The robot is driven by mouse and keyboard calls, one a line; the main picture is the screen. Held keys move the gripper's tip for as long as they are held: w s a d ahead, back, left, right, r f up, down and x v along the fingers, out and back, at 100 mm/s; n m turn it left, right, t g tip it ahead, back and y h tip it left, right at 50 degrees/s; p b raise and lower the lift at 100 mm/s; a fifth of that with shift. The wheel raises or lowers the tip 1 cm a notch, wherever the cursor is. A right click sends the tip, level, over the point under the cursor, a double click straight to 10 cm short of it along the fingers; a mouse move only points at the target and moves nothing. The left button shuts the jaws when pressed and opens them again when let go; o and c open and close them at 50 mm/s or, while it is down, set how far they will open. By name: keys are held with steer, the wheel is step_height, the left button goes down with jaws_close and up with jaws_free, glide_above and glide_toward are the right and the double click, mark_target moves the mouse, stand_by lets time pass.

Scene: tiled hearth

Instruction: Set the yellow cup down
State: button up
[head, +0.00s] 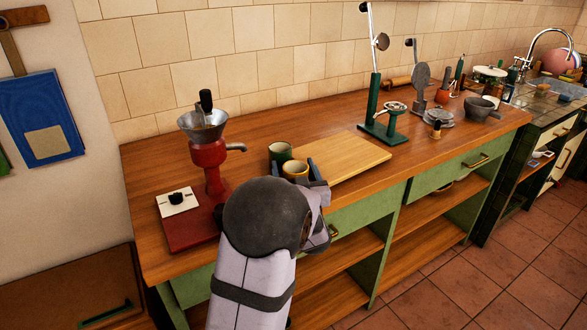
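The yellow cup (295,169) is upright near the front edge of the wooden counter, by the left end of the pale board. My gripper (295,172) reaches in from the front, with one dark finger on each side of the cup, and appears shut on it. My wrist hides the cup's lower part, so I cannot tell whether its base touches the counter or the board. A dark green cup (280,152) stands just behind and to the left, very close to the yellow cup.
A red grinder (208,165) stands to the left, with a white switch plate (177,202) beside it. The pale board (345,160) is mostly bare. A green lever press (375,110) stands behind it. Several utensils and bowls fill the counter's far right.

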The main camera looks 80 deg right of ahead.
steer(key=v, duration=0.6)
steer(key=b+v, duration=0.1)
steer(key=v, duration=0.5)
steer(key=shift+f, duration=0.2)
steer(key=shift+o, duration=0.4)
steer(key=shift+r, duration=0.1)
steer(key=shift+a+r+p, duration=0.2)
steer(key=shift+r+p, duration=0.15)
steer(key=shift+p, duration=0.05)
steer(key=shift+w+d+r+p, duration=0.2)
steer(key=shift+w+r+p, duration=0.3)
steer(key=shift+p, duration=0.4)
steer(key=shift+s+p+x, duration=0.2)
steer(key=shift+x, duration=1.15)
steer(key=shift+s+p+x, duration=0.15)
steer(key=shift+s+x, duration=0.05)
steer(key=shift+x, duration=1.15)
steer(key=shift+d+r, duration=0.15)
steer(key=shift+r, duration=0.05)
